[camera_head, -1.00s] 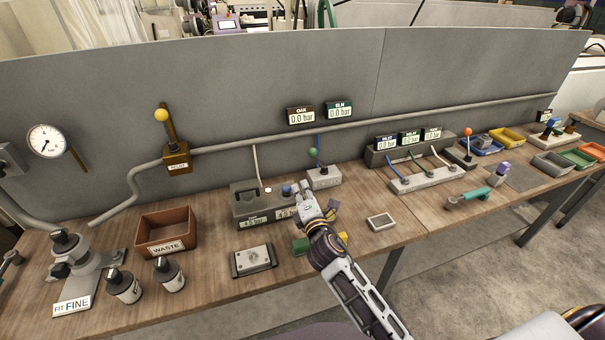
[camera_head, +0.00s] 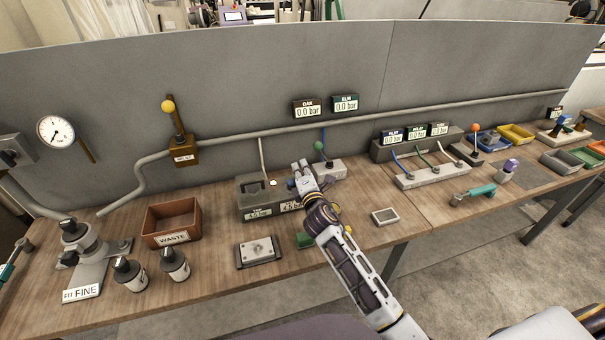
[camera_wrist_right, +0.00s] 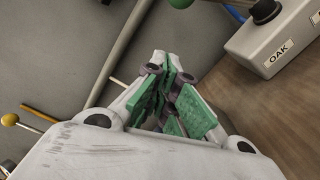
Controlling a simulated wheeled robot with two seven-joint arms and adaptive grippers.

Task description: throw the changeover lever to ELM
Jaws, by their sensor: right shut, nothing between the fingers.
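The changeover lever, with a green ball knob (camera_head: 319,146), stands on a small pale box (camera_head: 331,169) at the back of the bench. In the right wrist view the green knob (camera_wrist_right: 180,3) is cut by the top edge, and the box (camera_wrist_right: 275,40) shows an OAK label. My right gripper (camera_head: 301,168) is shut and empty, just left of the lever and in front of it, apart from the knob. Its green finger pads (camera_wrist_right: 178,100) show in the wrist view. My left gripper is not in view.
OAK (camera_head: 308,108) and ELM (camera_head: 345,104) displays both read 0.0 bar. A dark grey regulator block (camera_head: 252,207) stands left of the lever box. A yellow-knobbed relief lever (camera_head: 168,107) and a brown waste bin (camera_head: 172,241) are further left. A pipe (camera_head: 225,146) runs along the panel.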

